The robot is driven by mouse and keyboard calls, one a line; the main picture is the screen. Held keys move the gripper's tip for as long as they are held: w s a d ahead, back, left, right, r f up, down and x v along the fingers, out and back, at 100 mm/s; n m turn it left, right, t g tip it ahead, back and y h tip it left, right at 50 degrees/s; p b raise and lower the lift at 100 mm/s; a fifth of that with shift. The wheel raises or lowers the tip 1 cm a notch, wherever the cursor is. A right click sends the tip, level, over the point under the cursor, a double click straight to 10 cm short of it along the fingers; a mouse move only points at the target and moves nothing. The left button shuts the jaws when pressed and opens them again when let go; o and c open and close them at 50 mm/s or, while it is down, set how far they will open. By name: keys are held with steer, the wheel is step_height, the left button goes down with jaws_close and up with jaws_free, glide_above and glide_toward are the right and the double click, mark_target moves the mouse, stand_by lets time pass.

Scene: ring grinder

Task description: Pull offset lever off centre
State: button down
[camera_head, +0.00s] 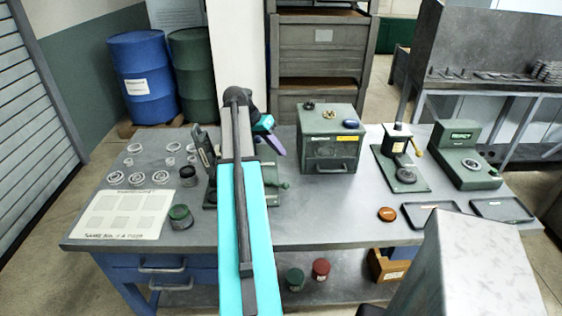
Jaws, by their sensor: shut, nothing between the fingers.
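My teal and dark gripper (274,138) is beyond the end of my raised arm, over the back-middle of the workbench (330,215). It looks shut and holds nothing visible. A dark green machine (206,150), which looks like the ring grinder, stands behind and beside my arm. My arm hides its middle. A thin rod with a small green end (284,185) sticks out to its right, below my gripper. I cannot tell if this is the offset lever, nor where the lever's centre is. My gripper appears apart from the rod.
A green cabinet box (331,150) stands just right of my gripper. Farther right are a press with a yellow handle (419,140) and a green gauge unit (466,160). Rings (138,178), a white sheet (110,222) and a green jar (181,217) lie left. The front-middle bench is clear.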

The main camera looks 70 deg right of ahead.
steer(key=shift+w+d+r+b, duration=0.25)
steer(key=shift+w+r, duration=0.25)
steer(key=shift+r, duration=0.4)
steer(key=shift+w+d+r+b, duration=0.15)
steer(key=shift+w+d+r, duration=0.3)
steer(key=shift+r, duration=0.4)
steer(key=shift+w+a, duration=0.1)
